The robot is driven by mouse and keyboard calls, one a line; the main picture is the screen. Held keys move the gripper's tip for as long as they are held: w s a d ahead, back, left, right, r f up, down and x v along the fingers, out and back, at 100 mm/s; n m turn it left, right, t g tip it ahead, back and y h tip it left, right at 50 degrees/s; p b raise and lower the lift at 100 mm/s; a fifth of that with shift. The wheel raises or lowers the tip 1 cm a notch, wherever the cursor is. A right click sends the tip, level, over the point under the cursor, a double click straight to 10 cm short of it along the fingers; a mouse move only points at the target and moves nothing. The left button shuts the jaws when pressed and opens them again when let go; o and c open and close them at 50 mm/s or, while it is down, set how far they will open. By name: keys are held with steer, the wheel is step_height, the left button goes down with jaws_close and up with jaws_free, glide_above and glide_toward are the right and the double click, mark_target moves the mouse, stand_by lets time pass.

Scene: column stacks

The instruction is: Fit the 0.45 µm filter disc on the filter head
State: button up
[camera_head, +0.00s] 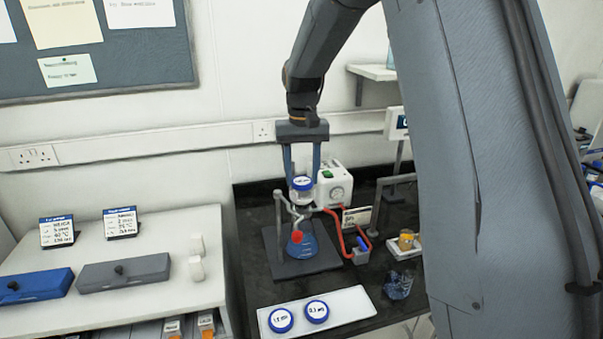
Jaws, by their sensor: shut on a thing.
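My gripper (303,178) points down over the black bench. It is shut on a blue-rimmed filter disc (302,184) with a white label too small to read surely. The disc is directly above the pale filter head (300,197) on the flask stand. I cannot tell whether the disc touches the head.
A white tray (352,300) at the bench front holds two other blue-rimmed discs (281,320). A white pump box (333,185) with red tubing (339,235) stands close behind and right. A blue glass (398,285) sits front right. A white shelf unit (190,230) is left.

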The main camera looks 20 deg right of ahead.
steer(key=shift+f, duration=1.1)
stand_by(1.2)
steer(key=o, duration=1.5)
steer(key=shift+r, duration=4.5)
